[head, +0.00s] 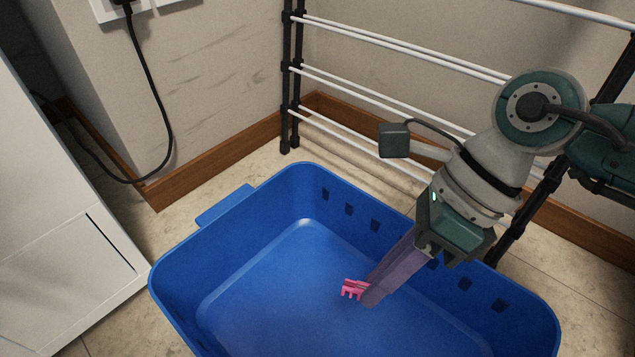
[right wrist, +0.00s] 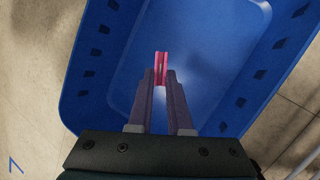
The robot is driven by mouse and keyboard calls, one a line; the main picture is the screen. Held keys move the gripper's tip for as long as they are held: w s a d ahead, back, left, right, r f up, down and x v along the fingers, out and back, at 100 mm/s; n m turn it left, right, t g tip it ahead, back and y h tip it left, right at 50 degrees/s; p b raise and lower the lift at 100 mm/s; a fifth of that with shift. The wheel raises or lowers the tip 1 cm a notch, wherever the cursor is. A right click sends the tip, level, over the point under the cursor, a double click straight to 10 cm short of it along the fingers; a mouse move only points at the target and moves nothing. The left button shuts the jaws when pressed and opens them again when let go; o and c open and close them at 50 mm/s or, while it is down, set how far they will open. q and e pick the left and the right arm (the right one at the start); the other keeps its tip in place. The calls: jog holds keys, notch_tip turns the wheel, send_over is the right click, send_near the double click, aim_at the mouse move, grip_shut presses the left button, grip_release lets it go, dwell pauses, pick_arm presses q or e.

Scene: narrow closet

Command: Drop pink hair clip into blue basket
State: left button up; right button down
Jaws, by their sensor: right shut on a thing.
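The pink hair clip (head: 351,289) is at the fingertips of my right gripper (head: 366,294), which is shut on it. The clip also shows in the right wrist view (right wrist: 161,66), between the tips of the purple-grey fingers (right wrist: 160,80). The blue basket (head: 225,250) stands on the floor, open at the top. In the head view the clip and fingers are seen against the basket's inside. The right wrist view also shows the basket (right wrist: 105,65) around and beneath the clip. How high the clip is above the basket bottom is hard to tell. My left gripper is not in view.
A rack with black posts (head: 290,80) and white rails (head: 400,46) stands behind the basket. A white cabinet (head: 50,220) is close at the left. A black cord (head: 163,90) hangs from a wall socket. Tiled floor shows around the basket.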

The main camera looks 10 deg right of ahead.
jog(key=c, duration=0.8)
grip_release()
jog(key=shift+o, duration=0.2)
jog(key=p+v, duration=0.7)
jog(key=v, duration=0.3)
